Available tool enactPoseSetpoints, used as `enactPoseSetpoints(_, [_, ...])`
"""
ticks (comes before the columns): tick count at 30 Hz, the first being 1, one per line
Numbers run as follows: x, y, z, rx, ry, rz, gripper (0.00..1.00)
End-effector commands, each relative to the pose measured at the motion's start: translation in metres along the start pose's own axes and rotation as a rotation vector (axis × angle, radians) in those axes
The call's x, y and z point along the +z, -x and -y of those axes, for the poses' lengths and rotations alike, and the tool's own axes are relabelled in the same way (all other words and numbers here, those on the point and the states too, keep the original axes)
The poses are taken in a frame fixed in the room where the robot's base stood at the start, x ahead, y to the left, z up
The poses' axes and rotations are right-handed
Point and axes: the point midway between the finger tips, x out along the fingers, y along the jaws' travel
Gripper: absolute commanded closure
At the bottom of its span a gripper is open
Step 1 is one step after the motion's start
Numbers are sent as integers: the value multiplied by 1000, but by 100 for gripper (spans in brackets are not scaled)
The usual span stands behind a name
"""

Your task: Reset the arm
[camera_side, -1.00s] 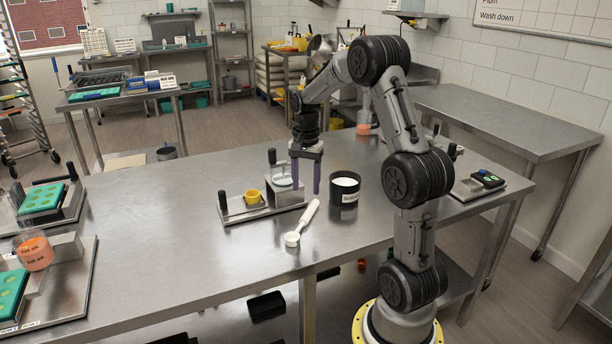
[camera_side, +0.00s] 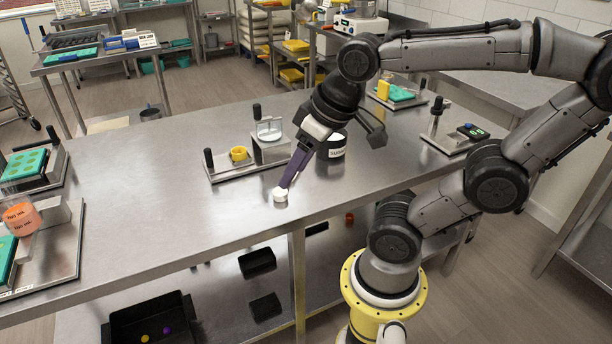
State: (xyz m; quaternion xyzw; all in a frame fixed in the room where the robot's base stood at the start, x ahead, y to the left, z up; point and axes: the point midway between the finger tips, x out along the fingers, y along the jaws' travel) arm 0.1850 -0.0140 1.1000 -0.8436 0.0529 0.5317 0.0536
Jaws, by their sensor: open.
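My gripper (camera_side: 289,178) hangs tilted over the steel table (camera_side: 190,240), its purple fingers pointing down and left. The fingers overlap in this view, so the gap between them is hard to see; I see nothing held, and the gripper is open. The white scoop (camera_side: 280,195) lies on the table, its bowl just below the fingertips in the picture. The fingers hide most of its handle, and I cannot tell whether they touch it. A black labelled tub (camera_side: 331,150) with white contents stands just behind my gripper, partly covered by it.
A metal stand with a yellow cup (camera_side: 239,154) and dark-handled posts sits left of my gripper. Green mould trays (camera_side: 24,165) and an orange-filled beaker (camera_side: 20,215) stand at far left. The middle-left table is clear.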

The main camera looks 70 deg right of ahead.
Motion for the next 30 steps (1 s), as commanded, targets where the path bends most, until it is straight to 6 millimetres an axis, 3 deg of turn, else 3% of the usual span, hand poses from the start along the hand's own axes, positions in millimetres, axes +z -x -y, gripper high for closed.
enactPoseSetpoints(3, [19, 2, 8, -28, 111, -37, 42])
enactPoseSetpoints(6, [25, 2, 10, -36, 147, -46, 42])
enactPoseSetpoints(30, [25, 2, 10, -36, 146, -46, 42])
